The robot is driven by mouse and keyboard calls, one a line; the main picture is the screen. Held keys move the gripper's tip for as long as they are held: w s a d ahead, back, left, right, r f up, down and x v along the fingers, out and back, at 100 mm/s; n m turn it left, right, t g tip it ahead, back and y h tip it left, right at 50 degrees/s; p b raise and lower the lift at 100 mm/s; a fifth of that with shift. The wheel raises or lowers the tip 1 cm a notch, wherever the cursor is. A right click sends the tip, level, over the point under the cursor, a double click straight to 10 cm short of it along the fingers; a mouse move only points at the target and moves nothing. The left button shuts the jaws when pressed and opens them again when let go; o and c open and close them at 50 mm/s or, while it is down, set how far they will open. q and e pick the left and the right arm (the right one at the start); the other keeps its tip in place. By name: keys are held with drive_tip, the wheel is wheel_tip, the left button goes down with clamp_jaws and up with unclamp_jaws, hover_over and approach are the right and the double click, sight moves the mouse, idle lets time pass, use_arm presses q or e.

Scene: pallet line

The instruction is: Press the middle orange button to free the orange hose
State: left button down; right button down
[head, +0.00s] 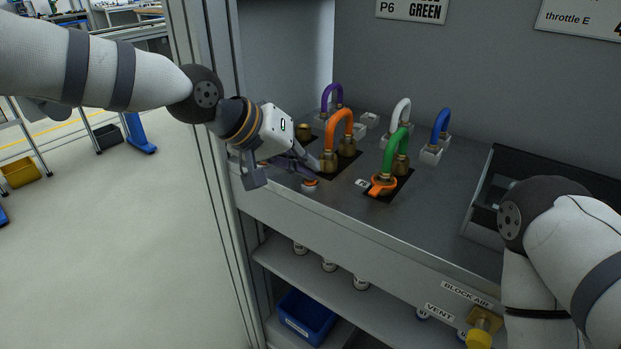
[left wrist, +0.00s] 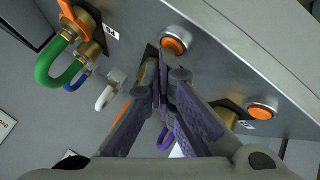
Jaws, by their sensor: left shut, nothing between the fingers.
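The orange hose (head: 340,118) loops up between two brass fittings on the grey bench top. An orange button (head: 309,183) sits on the front edge near this hose. In the left wrist view this button (left wrist: 174,46) is a round orange cap in a pale ring. My left gripper (head: 306,166) is shut and empty, with its tips close to that button; I cannot tell whether they touch it. In the left wrist view the gripper tips (left wrist: 166,66) cover part of the orange hose. Another orange button (left wrist: 262,112) lies to the right there. My right gripper is out of view.
Purple (head: 332,92), white (head: 401,106), green (head: 390,150) and blue (head: 440,122) hoses stand nearby. An orange lever (head: 382,185) sits at the green hose's base. A dark open tray (head: 487,190) is at right. A frame post (head: 206,120) stands beside my left arm.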

use_arm(q)
drive_tip(key=shift+r, duration=0.75)
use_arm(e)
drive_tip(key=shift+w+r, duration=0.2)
